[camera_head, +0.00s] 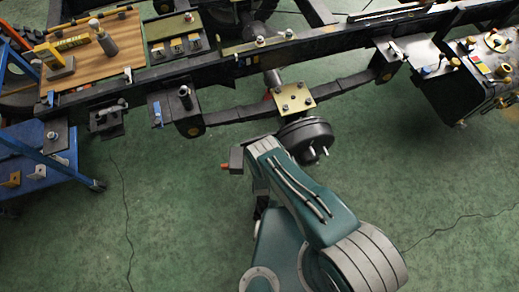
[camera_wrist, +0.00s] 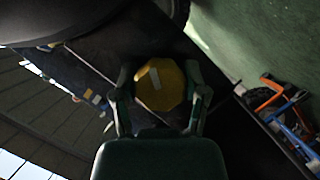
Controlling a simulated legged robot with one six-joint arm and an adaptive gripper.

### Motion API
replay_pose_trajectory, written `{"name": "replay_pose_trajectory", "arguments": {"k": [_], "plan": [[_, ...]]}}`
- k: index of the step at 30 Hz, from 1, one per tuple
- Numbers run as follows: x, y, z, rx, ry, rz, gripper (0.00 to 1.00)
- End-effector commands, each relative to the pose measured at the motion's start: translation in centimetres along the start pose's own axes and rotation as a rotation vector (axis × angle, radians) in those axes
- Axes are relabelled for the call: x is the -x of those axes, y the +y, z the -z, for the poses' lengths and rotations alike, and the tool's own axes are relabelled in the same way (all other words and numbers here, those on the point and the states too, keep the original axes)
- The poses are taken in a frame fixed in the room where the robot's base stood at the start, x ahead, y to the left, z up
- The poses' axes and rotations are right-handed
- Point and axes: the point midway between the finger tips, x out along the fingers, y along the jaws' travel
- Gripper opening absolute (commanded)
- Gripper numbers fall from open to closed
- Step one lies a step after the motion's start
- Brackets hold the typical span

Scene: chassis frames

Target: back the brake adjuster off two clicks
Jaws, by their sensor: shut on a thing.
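The brake adjuster, a yellow many-sided knob (camera_wrist: 160,85) with a pale mark on its face, sits between my fingers in the wrist view. My gripper (camera_wrist: 158,92) is shut on it, one finger on each side. The pale mark is tilted slightly off the upright in that view. In the head view the black round brake drum (camera_head: 305,132) hangs by the axle, just beyond the end of my arm. My fingers and the knob are hidden there by my arm.
A long black chassis rail (camera_head: 225,65) crosses the head view, with a brass plate (camera_head: 294,98) above the drum. A wooden board (camera_head: 95,50) with tools lies at upper left. A blue cart (camera_head: 40,165) stands at left. Green floor is open between cart and arm.

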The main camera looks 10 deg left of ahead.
Motion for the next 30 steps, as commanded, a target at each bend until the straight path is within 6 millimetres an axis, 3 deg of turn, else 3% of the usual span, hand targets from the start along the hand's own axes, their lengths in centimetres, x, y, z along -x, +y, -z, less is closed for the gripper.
{"name": "replay_pose_trajectory", "arguments": {"k": [13,14,15,16,30], "plan": [[-0.13,-0.2,0.5,0.009,0.012,0.003,0.1],[-0.13,-0.21,0.5,0.009,0.012,0.003,0.67],[-0.12,-0.19,0.48,0.009,0.012,0.003,0.84],[-0.12,-0.18,0.45,0.009,0.011,0.002,0.92],[0.37,-0.06,0.12,0.008,0.004,0.001,0.92]]}}
